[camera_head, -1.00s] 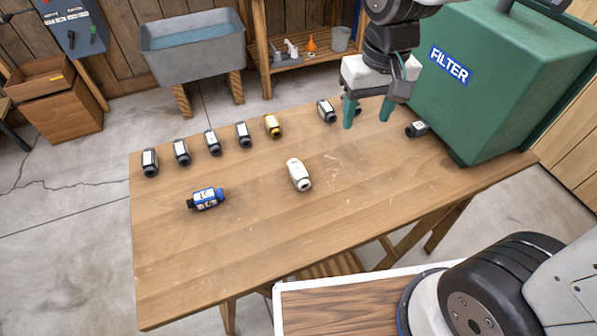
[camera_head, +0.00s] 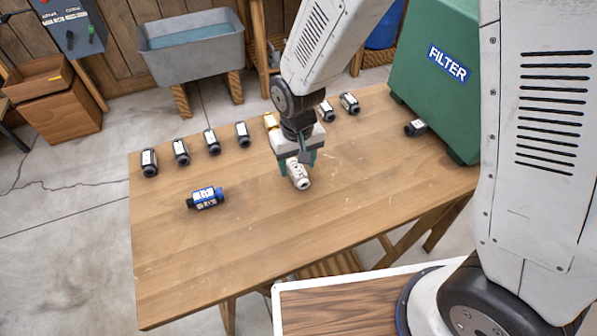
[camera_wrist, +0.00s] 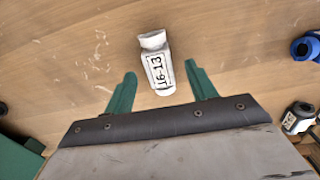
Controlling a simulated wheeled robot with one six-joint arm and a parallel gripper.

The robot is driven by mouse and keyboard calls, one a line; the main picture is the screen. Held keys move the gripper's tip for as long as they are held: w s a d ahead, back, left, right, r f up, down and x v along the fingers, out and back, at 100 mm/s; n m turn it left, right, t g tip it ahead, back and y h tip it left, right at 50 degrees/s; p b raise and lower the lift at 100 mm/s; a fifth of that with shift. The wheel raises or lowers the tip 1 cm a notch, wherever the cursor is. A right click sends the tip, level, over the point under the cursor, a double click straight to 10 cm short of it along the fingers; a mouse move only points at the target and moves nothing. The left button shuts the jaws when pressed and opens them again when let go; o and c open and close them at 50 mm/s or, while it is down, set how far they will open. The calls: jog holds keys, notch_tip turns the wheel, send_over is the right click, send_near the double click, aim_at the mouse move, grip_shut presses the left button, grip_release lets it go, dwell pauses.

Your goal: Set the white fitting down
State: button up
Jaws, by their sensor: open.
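The white fitting (camera_head: 299,174) lies on the wooden table, near its middle. In the wrist view the white fitting (camera_wrist: 157,66) shows a label reading "16-13" and lies between and a little beyond the two green fingertips. My gripper (camera_head: 297,168) is over the fitting from behind, with its fingers on either side of it. In the wrist view my gripper (camera_wrist: 160,78) is open, with gaps between each finger and the fitting. I cannot tell the exact height of the fingertips above the table.
A blue fitting (camera_head: 205,198) lies to the left. The green filter box (camera_head: 437,85) stands at the right. The table's front (camera_head: 230,260) is clear.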

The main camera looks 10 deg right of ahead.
jog(key=shift+f, duration=1.3)
jog(key=c, duration=1.2)
jog(key=shift+o, duration=0.2)
